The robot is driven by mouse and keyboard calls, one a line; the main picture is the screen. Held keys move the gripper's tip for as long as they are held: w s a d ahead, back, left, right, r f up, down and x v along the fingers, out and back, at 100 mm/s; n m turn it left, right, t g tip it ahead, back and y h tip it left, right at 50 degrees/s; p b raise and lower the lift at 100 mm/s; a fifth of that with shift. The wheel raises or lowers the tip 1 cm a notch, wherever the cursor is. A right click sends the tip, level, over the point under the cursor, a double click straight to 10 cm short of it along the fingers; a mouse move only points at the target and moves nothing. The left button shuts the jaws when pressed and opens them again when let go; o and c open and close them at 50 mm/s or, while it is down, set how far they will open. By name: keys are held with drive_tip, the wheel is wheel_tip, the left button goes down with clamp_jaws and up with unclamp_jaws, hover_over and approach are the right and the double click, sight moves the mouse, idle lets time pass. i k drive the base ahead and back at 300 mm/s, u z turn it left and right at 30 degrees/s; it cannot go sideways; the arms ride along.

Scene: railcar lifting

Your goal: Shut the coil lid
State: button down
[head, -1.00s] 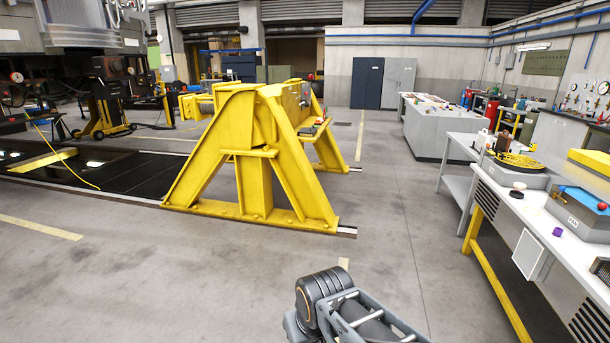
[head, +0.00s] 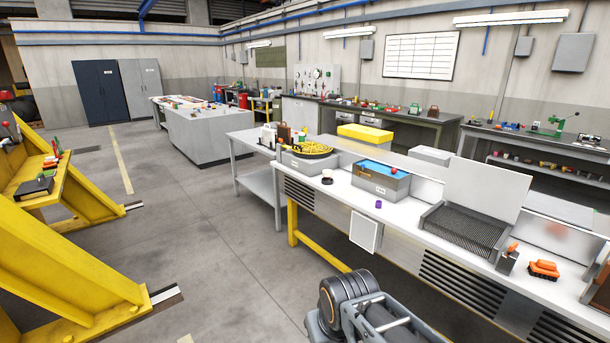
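A grey unit with a dark ribbed top (head: 462,230) sits on the white bench at the right. A flat pale lid (head: 487,190) stands raised at its back edge, so the unit is open; it looks like the coil lid, though no label is readable. My arm shows at the bottom centre, in front of the bench. My gripper is not in view.
Yellow stands are left; the floor between is clear.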

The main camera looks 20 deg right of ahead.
sight(497, 193)
drive_tip(key=z, duration=0.9)
drive_tip(key=i, duration=1.05)
drive_tip(key=z, duration=0.6)
